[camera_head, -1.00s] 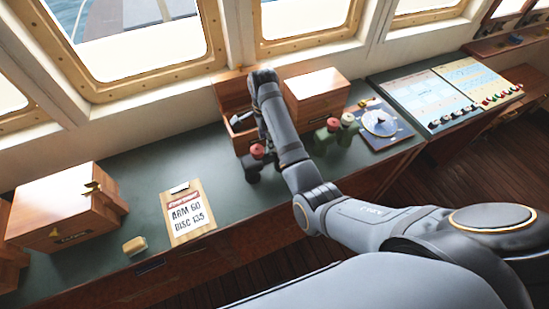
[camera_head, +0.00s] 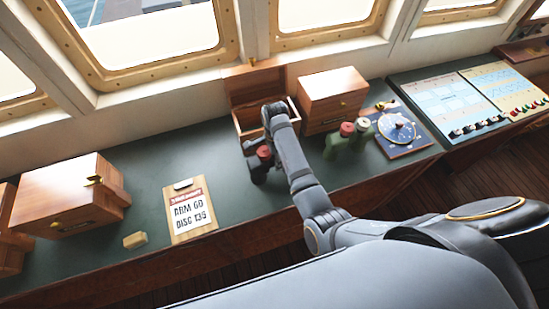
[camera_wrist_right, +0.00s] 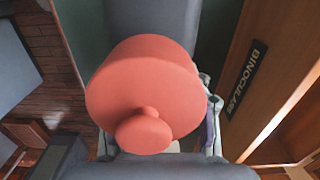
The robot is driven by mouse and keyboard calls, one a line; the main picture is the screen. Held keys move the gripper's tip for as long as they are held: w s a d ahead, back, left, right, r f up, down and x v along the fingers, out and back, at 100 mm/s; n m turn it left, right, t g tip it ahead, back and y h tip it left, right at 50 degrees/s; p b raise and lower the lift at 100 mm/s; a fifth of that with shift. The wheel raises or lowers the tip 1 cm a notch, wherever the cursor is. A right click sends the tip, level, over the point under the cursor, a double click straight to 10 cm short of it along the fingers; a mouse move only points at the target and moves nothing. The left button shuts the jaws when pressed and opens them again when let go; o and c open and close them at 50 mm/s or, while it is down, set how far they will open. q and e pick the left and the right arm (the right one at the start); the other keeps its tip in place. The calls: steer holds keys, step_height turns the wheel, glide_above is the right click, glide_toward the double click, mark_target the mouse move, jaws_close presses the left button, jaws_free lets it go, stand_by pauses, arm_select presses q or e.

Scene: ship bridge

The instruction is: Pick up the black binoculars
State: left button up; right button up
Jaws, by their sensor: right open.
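The black binoculars (camera_head: 258,168) stand on the green counter in front of an open wooden box (camera_head: 248,122), with a red cap on top. In the right wrist view the red cap (camera_wrist_right: 145,95) fills the middle, very close to the camera, and hides most of the black body. My right gripper (camera_head: 250,146) is open, right at the top of the binoculars, with its fingers partly hidden behind the cap in the wrist view. I cannot tell whether it touches them. My left gripper is not in view.
Green binoculars (camera_head: 343,143) stand to the right, before a closed wooden box (camera_head: 333,98). A dial instrument (camera_head: 400,130) and chart panels lie farther right. A clipboard (camera_head: 190,212), a small yellowish block (camera_head: 135,240) and another wooden box (camera_head: 65,197) are left.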

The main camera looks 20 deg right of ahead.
steer(key=shift+s+a+r, duration=0.3)
steer(key=shift+s+a, duration=0.05)
steer(key=shift+s, duration=0.1)
steer(key=c, duration=0.5)
steer(key=shift+c, duration=1)
steer(key=shift+d+f, duration=0.1)
steer(key=shift+d, duration=0.05)
jaws_close()
steer(key=shift+w, duration=0.15)
